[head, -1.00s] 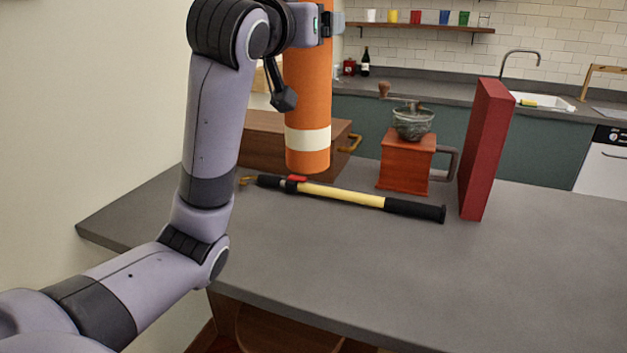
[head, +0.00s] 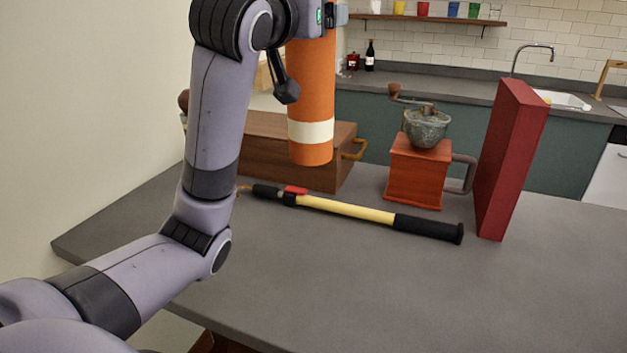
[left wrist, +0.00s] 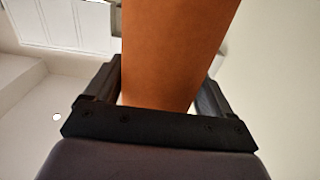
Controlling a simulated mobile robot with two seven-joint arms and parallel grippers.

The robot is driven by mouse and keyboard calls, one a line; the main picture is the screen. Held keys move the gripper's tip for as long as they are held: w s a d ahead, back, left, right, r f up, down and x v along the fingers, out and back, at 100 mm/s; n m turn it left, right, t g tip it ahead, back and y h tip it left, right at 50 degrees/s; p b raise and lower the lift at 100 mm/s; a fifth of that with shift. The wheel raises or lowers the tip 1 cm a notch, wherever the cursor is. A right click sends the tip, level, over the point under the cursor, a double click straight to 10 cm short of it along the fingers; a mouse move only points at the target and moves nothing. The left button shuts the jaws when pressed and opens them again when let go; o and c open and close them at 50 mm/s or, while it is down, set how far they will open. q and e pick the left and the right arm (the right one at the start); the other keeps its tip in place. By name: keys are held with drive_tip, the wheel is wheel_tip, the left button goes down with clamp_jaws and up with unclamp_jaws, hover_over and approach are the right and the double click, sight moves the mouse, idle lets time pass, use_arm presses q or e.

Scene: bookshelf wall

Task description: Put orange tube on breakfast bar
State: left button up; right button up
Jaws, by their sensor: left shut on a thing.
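The orange tube (head: 310,90) with a white band near its lower end hangs upright in the head view. It also fills the middle of the left wrist view (left wrist: 172,50). My left gripper (left wrist: 160,95) is shut on it, with one dark finger on each side. In the head view the gripper is at the top edge, mostly cut off. The grey breakfast bar (head: 330,270) lies below. The tube's lower end appears above the bar, in front of a brown wooden case. My right gripper is not in view.
On the bar are the wooden case (head: 240,150), a yellow and black tool (head: 350,208), a red coffee grinder (head: 415,177) and an upright red book (head: 508,160). The front of the bar is clear. A kitchen counter with a sink (head: 562,100) is behind.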

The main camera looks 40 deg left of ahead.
sight(302, 151)
use_arm(q)
wheel_tip(302, 151, down, 20)
drive_tip(key=b, duration=0.2)
drive_tip(key=shift+r+b, duration=0.1)
drive_tip(key=shift+b, duration=0.25)
drive_tip(key=o, duration=1.4)
drive_tip(key=shift+s, duration=0.1)
drive_tip(key=shift+b+v, duration=0.35)
drive_tip(key=shift+v, duration=3.35)
drive_tip(key=shift+d, duration=0.1)
